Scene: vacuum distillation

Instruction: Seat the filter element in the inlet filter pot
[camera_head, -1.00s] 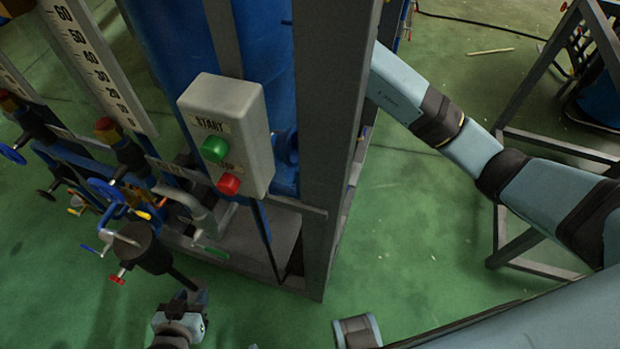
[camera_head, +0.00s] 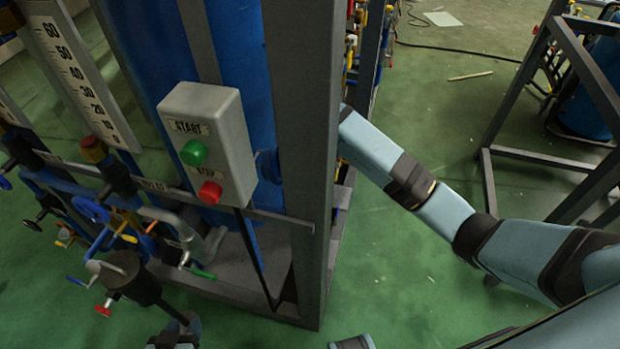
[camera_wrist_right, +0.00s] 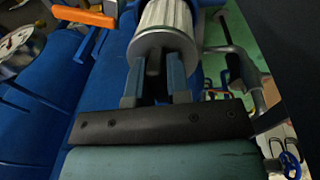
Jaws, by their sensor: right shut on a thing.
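The filter element (camera_wrist_right: 166,22), a white pleated cylinder with a grey end cap, shows at the top of the right wrist view. My right gripper (camera_wrist_right: 154,72) is shut on the dark stub of its end cap. The element's far end is cut off by the picture edge. Blue surfaces lie close to it, but I cannot tell whether it touches them. I cannot pick out the inlet filter pot with certainty. In the head view my right gripper and the element are hidden behind the grey post. My left gripper (camera_head: 186,324) is partly seen at the bottom edge, its jaws unclear.
A grey post (camera_head: 305,150) and a START/STOP box (camera_head: 210,140) stand in front of a blue vessel (camera_head: 238,60). Valves and a dark cylinder (camera_head: 132,278) with a red handle are at lower left. Green floor (camera_head: 400,285) is open right of the post.

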